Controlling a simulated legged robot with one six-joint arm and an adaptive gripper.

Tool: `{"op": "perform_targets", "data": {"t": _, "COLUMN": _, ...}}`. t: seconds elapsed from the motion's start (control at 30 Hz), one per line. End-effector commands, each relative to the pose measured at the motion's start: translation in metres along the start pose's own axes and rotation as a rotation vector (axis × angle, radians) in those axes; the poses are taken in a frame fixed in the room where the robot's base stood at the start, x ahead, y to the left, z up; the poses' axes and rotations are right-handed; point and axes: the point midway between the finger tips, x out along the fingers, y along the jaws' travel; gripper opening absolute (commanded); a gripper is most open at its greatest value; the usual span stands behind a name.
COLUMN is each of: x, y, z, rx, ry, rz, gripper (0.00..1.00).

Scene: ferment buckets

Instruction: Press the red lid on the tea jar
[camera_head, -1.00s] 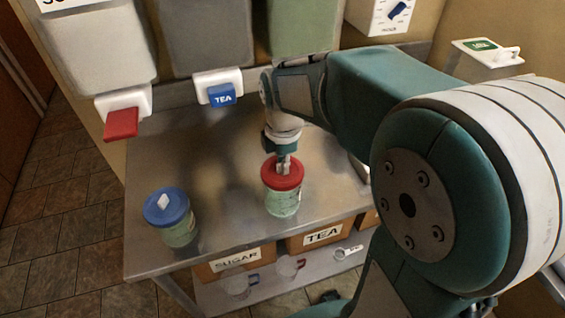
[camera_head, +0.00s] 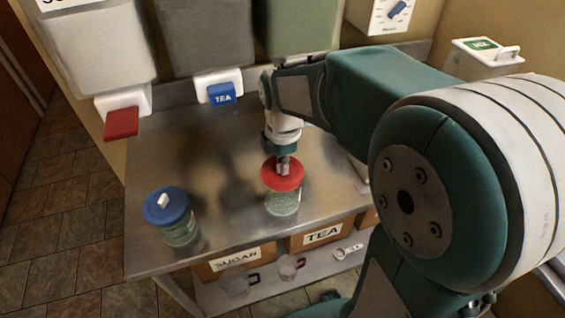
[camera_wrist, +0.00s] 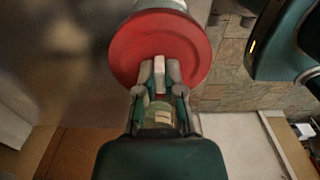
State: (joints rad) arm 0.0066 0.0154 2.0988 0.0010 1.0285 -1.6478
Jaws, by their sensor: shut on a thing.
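The red lid (camera_head: 283,174) is at the mouth of a clear jar with greenish contents (camera_head: 283,203) on the metal counter. The lid looks slightly tilted, and I cannot tell whether it sits fully on the rim. My gripper (camera_head: 283,163) points down and is shut on the white knob of the red lid. In the wrist view the red lid (camera_wrist: 160,48) fills the upper middle. My gripper (camera_wrist: 160,78) has its fingers on both sides of the white knob there. The lid hides most of the jar in that view.
A second jar with a blue lid (camera_head: 167,207) stands at the left of the counter (camera_head: 225,170). Dispensers with a red lever (camera_head: 121,123) and a blue TEA lever (camera_head: 221,95) hang behind. Below are bins labelled SUGAR (camera_head: 236,258) and TEA (camera_head: 322,235).

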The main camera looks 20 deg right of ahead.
Motion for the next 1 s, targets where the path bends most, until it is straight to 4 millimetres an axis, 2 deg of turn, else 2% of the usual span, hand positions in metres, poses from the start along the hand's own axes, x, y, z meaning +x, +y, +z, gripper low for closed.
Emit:
{"op": "perform_targets", "data": {"t": 0.4, "x": 0.0004, "y": 0.0000, "z": 0.0000, "rx": 0.000, "ry": 0.000, "rz": 0.000, "gripper": 0.00}}
{"op": "perform_targets", "data": {"t": 0.47, "x": 0.0004, "y": 0.0000, "z": 0.0000, "rx": 0.000, "ry": 0.000, "rz": 0.000, "gripper": 0.29}}
{"op": "perform_targets", "data": {"t": 0.5, "x": 0.0004, "y": 0.0000, "z": 0.0000, "rx": 0.000, "ry": 0.000, "rz": 0.000, "gripper": 0.47}}
{"op": "perform_targets", "data": {"t": 0.53, "x": 0.0004, "y": 0.0000, "z": 0.0000, "rx": 0.000, "ry": 0.000, "rz": 0.000, "gripper": 0.51}}
{"op": "perform_targets", "data": {"t": 0.8, "x": 0.0003, "y": 0.0000, "z": 0.0000, "rx": 0.000, "ry": 0.000, "rz": 0.000, "gripper": 0.51}}
{"op": "perform_targets", "data": {"t": 0.83, "x": 0.0004, "y": 0.0000, "z": 0.0000, "rx": 0.000, "ry": 0.000, "rz": 0.000, "gripper": 0.65}}
{"op": "perform_targets", "data": {"t": 0.9, "x": 0.0004, "y": 0.0000, "z": 0.0000, "rx": 0.000, "ry": 0.000, "rz": 0.000, "gripper": 0.85}}
{"op": "perform_targets", "data": {"t": 1.0, "x": 0.0004, "y": 0.0000, "z": 0.0000, "rx": 0.000, "ry": 0.000, "rz": 0.000, "gripper": 0.86}}
